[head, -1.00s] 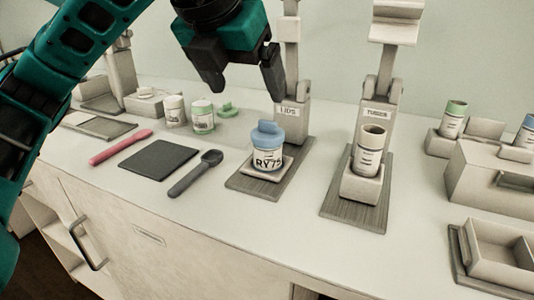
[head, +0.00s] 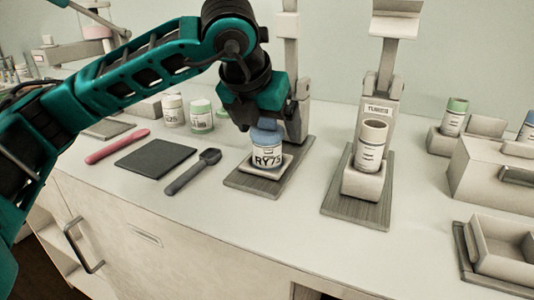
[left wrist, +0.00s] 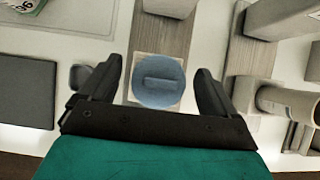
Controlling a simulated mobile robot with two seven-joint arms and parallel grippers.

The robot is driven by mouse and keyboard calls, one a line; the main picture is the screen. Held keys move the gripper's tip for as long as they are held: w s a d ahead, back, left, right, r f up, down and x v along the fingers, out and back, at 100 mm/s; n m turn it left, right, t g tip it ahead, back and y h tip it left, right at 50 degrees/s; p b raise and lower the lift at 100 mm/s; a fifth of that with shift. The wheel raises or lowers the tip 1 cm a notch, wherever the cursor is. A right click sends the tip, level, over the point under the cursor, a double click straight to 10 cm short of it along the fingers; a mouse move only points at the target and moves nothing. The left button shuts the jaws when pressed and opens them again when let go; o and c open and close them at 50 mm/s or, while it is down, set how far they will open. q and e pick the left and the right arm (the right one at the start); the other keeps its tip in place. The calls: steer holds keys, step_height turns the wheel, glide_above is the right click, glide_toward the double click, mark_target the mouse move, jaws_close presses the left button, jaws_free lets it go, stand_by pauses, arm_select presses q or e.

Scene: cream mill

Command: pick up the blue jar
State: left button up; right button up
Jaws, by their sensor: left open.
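The blue jar (head: 267,158) has a white body labelled RY75 and a blue lid. It stands upright on a small pale block on a grey wooden board (head: 243,183), in front of a press column. My left gripper (head: 268,122) is directly above the jar, pointing down, and partly covers its lid. In the left wrist view, the round blue lid (left wrist: 158,82) with its raised bar lies between the two open fingers (left wrist: 158,95), with a gap on each side. My right gripper is not in view.
A tan-topped tube jar (head: 370,146) stands in a holder to the right. A dark spoon (head: 194,171), a black mat (head: 155,158) and a pink tool (head: 117,146) lie left. The front counter is clear.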

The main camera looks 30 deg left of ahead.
arm_select(q)
steer(key=shift+c, duration=0.3)
steer(key=c, duration=0.7)
steer(key=shift+r, duration=0.1)
step_height(320, 180, up, 20)
steer(key=p, duration=0.4)
steer(key=shift+p, duration=0.35)
